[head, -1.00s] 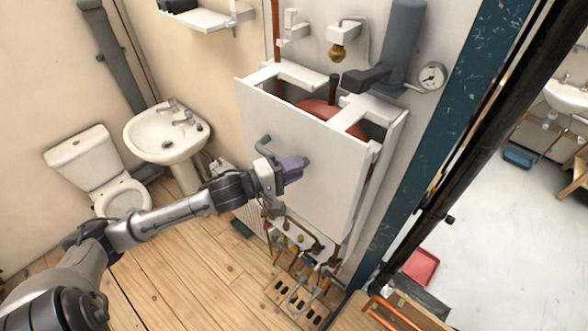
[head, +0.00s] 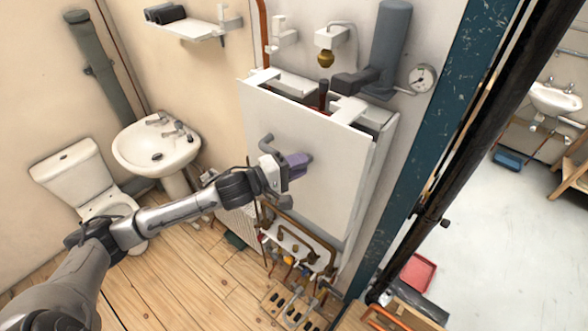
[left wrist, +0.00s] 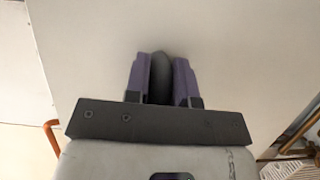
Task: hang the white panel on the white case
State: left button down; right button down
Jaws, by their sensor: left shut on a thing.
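The white panel (head: 335,165) is upright in front of the white case (head: 384,145) on the wall and covers most of its front. A narrow gap shows between them along the top; whether they touch lower down I cannot tell. My left gripper (head: 299,164) is shut on the panel's dark grey handle (head: 266,145). In the left wrist view the purple fingers (left wrist: 162,80) pinch the handle (left wrist: 160,62) from both sides, with the panel (left wrist: 230,50) filling the background. The panel's back and its hanging points are hidden. My right gripper is out of view.
Pipes and valves (head: 295,243) sit below the case. A grey duct (head: 388,50), a gauge (head: 421,79) and a brass fitting (head: 325,59) are above it. A sink (head: 157,148) and toilet (head: 75,175) stand left. A blue post (head: 430,130) bounds the right.

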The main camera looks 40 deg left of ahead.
aim_at(310, 156)
pick_arm(q)
jog(key=shift+w+a, duration=0.15)
jog(key=shift+w, duration=1.75)
jog(key=shift+w+b, duration=0.3)
jog(key=shift+w, duration=0.2)
jog(key=shift+f, duration=0.2)
notch_tip(310, 156, down, 3)
jog(key=shift+r+b, duration=0.2)
jog(key=shift+b, duration=0.25)
jog(key=shift+a, duration=0.1)
jog(key=shift+w+f+p, duration=0.15)
jog(key=shift+w+p, duration=0.1)
jog(key=shift+p, duration=0.1)
